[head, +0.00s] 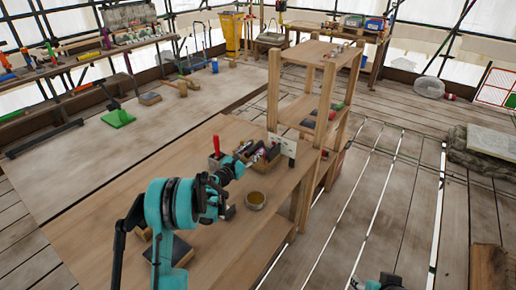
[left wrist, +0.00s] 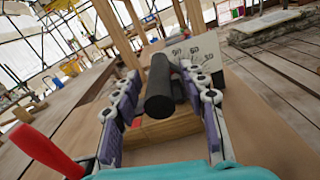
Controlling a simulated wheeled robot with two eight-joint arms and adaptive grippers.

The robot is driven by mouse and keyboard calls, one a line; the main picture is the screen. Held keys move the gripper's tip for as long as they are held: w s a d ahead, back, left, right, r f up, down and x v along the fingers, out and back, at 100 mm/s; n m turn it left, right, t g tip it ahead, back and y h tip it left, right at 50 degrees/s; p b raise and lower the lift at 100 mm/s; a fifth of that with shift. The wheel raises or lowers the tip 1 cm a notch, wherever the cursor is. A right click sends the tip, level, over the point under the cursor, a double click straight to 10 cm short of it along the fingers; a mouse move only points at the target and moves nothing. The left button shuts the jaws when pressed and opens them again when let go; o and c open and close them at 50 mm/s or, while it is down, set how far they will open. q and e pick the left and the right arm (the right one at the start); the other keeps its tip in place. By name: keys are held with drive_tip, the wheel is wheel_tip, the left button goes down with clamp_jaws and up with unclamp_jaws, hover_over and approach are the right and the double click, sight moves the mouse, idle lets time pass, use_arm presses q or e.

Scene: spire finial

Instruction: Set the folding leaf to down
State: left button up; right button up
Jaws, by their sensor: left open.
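I cannot pick out a folding leaf for certain. The wooden workbench (head: 120,225) has a broad flat top, and no hinge shows clearly. My left gripper (head: 236,170) is over the bench near a wooden box (head: 270,168) of dark items. In the left wrist view my left gripper (left wrist: 165,90) is open, one purple-padded finger on each side of a black cylinder (left wrist: 159,85). I cannot tell whether the fingers touch it. A white card with markings (head: 284,149) stands behind the box. My right gripper's fingers do not show.
A wooden shelf unit (head: 328,95) rises at the bench's right end. Plank floor (head: 405,190) is open to the right.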

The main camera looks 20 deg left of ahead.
sight(257, 147)
use_arm(q)
drive_tip(key=shift+x, duration=1.85)
drive_tip(key=shift+c, duration=0.4)
drive_tip(key=shift+s, duration=0.1)
clamp_jaws()
